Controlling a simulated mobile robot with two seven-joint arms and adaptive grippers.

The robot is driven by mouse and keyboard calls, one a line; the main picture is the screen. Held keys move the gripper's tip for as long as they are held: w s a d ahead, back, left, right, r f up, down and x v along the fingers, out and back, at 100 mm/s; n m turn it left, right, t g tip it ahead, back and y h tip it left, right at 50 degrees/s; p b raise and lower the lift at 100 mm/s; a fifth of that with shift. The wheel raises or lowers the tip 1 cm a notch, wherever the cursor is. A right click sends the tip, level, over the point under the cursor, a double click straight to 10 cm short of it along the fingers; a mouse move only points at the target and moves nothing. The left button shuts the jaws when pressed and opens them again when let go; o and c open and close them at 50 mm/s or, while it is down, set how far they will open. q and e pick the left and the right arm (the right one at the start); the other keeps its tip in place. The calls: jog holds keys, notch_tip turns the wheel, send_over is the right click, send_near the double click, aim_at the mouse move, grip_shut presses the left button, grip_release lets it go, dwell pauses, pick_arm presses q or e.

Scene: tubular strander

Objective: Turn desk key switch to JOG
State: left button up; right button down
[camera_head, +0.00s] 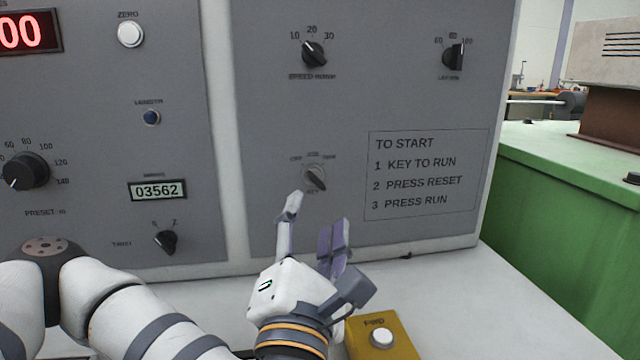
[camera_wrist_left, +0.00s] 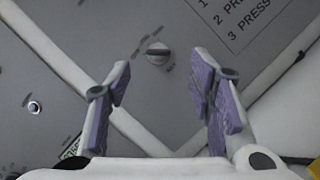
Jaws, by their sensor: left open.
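The desk key switch (camera_head: 315,178) is a small grey knob on the upright grey panel, under small labels that look like OFF, JOG and RUN. Its grip slants from upper left to lower right, with the upper end towards the left label. In the left wrist view the key switch (camera_wrist_left: 157,54) sits beyond and between the fingertips. My left gripper (camera_head: 314,212) is open and empty, just below the switch in the head view and apart from it. In the left wrist view the left gripper (camera_wrist_left: 160,78) shows its purple finger pads spread wide. My right gripper is not in view.
The speed knob (camera_head: 313,54) and another black knob (camera_head: 454,57) are higher on the panel. A start notice (camera_head: 422,174) is right of the switch. A yellow box with a white button (camera_head: 382,338) is on the pale desk (camera_head: 480,310). A twist knob (camera_head: 165,242) is at left.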

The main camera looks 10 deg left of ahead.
aim_at(318, 183)
pick_arm(q)
jog(key=x, duration=0.9)
jog(key=shift+a, duration=0.15)
jog(key=shift+c, duration=0.3)
jog(key=shift+r, duration=0.1)
grip_shut()
